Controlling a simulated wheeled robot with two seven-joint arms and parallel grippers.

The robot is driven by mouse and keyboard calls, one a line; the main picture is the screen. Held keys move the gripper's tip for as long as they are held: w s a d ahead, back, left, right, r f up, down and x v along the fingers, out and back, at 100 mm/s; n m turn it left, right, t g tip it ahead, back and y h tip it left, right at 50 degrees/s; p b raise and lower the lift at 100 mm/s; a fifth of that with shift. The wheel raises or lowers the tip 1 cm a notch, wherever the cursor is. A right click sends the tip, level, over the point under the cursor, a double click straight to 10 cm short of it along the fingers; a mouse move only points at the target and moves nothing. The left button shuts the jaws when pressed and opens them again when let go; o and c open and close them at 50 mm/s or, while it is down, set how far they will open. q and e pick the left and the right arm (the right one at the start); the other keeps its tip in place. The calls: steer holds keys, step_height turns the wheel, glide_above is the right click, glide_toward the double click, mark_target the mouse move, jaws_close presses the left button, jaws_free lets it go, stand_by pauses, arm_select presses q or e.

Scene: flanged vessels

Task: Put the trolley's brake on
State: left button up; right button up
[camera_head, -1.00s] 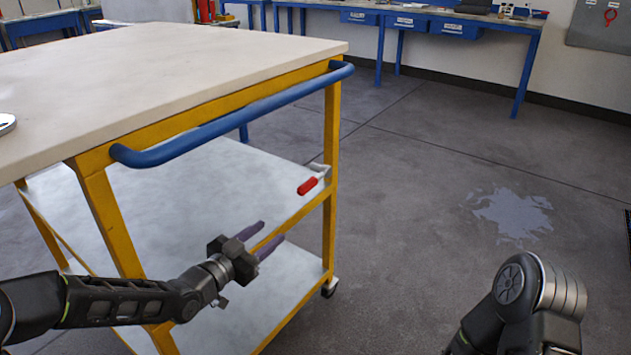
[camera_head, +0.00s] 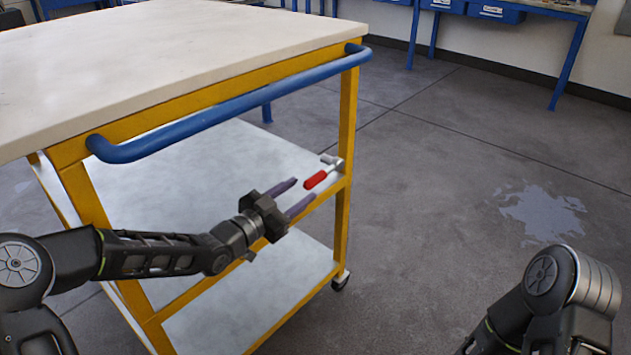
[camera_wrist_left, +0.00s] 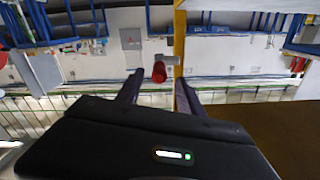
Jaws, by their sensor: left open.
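The trolley has a pale top (camera_head: 170,60), a yellow frame (camera_head: 347,125) and a blue push bar (camera_head: 235,105). Its brake lever has a red grip (camera_head: 316,179) on a metal arm at the right yellow post, at middle-shelf height. My left gripper (camera_head: 306,192) is open and empty, its fingertips just short of the red grip. In the left wrist view the red grip (camera_wrist_left: 159,72) shows ahead, between the two fingers (camera_wrist_left: 158,88) and beyond their tips. My right arm shows at the lower right, but its gripper is out of view.
The middle shelf (camera_head: 215,160) and lower shelf (camera_head: 250,300) are bare where visible. A caster (camera_head: 340,281) stands below the right post. A wet-looking patch (camera_head: 545,212) lies on the floor at right. Blue benches (camera_head: 500,12) stand along the back wall.

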mark_target(315, 181)
arm_select(q)
steer(key=b+x, duration=0.1)
steer(key=x, duration=0.5)
steer(key=shift+w+d, duration=0.15)
steer(key=shift+d, duration=0.05)
jaws_close()
steer(key=shift+f, duration=0.1)
stand_by(1.1)
